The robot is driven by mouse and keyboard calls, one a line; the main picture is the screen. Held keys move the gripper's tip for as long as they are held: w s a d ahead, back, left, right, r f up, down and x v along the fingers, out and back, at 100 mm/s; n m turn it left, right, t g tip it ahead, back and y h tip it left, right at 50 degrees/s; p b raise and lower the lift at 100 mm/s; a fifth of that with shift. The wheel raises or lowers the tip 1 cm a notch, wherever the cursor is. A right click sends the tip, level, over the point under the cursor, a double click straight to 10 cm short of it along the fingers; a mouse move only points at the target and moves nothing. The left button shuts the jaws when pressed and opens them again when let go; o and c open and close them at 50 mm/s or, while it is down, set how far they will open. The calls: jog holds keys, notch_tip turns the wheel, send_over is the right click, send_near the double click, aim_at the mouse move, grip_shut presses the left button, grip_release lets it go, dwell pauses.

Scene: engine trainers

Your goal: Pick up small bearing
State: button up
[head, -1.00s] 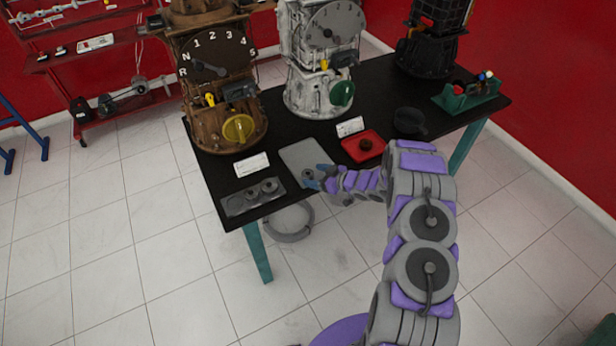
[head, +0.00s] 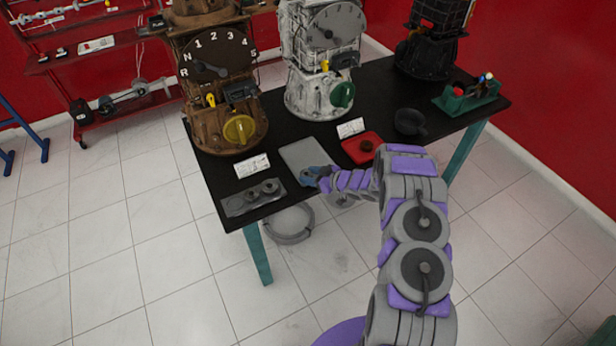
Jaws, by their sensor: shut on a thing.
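My gripper (head: 312,176), with blue fingers, is at the near end of a flat grey plate (head: 302,153) on the black table. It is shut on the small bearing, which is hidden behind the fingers. A grey holder (head: 235,206) lies to the left at the table's front corner. It carries two round grey bearings, one in its middle (head: 251,194) and one at its right end (head: 270,187).
A red tray (head: 350,153) with a dark round part (head: 366,145) lies right of the plate. A black pan-like part (head: 409,121) and a green tray (head: 470,99) are farther right. Brown (head: 222,128) and white (head: 310,95) engine trainers stand behind. White cards lie on the table.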

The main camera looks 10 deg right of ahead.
jog(key=shift+s+d+f, duration=0.1)
jog(key=shift+f, duration=0.1)
jog(key=shift+c, duration=0.7)
jog(key=shift+r, duration=0.15)
